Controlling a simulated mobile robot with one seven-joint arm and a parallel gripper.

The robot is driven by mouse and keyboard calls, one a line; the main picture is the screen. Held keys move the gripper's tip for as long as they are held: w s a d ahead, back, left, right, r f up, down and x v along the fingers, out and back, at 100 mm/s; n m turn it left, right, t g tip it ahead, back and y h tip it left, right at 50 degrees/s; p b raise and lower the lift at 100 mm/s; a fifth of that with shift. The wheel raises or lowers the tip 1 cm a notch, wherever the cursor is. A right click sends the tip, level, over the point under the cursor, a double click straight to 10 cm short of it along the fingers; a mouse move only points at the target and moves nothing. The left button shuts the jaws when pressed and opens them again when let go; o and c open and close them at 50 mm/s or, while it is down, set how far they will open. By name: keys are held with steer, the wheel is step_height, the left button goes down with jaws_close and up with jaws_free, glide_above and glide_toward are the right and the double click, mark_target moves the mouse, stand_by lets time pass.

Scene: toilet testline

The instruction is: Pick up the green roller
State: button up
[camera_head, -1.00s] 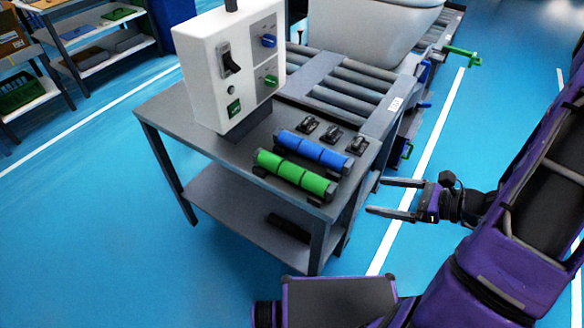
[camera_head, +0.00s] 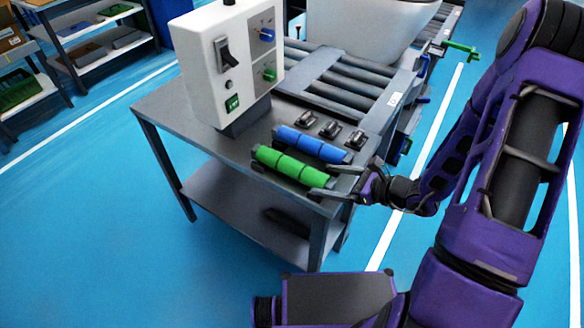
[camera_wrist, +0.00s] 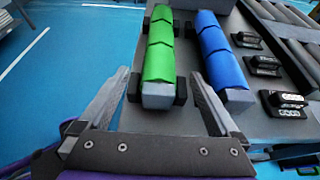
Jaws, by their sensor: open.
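The green roller (camera_head: 290,167) lies on the near edge of the grey table, in dark end holders. In the wrist view the green roller (camera_wrist: 159,50) points away from me, with its grey near end between my finger tips. My gripper (camera_head: 328,182) is open at the roller's right end, its fingers spread to either side. In the wrist view my gripper (camera_wrist: 160,92) shows one finger left of the roller and the other in the gap before the blue roller. I cannot tell whether the fingers touch the roller.
The blue roller (camera_head: 312,145) lies parallel and close beside the green one; it also shows in the wrist view (camera_wrist: 217,50). Several small black blocks (camera_head: 331,129) sit behind it. A white control box (camera_head: 228,66) stands on the table (camera_head: 180,108) at left. A roller conveyor (camera_head: 345,84) lies behind.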

mark_target(319, 179)
steer(key=x, duration=0.3)
steer(key=shift+w+a+f, duration=0.1)
steer(key=shift+w+a, duration=0.05)
steer(key=shift+a, duration=0.05)
jaws_close()
stand_by(0.3)
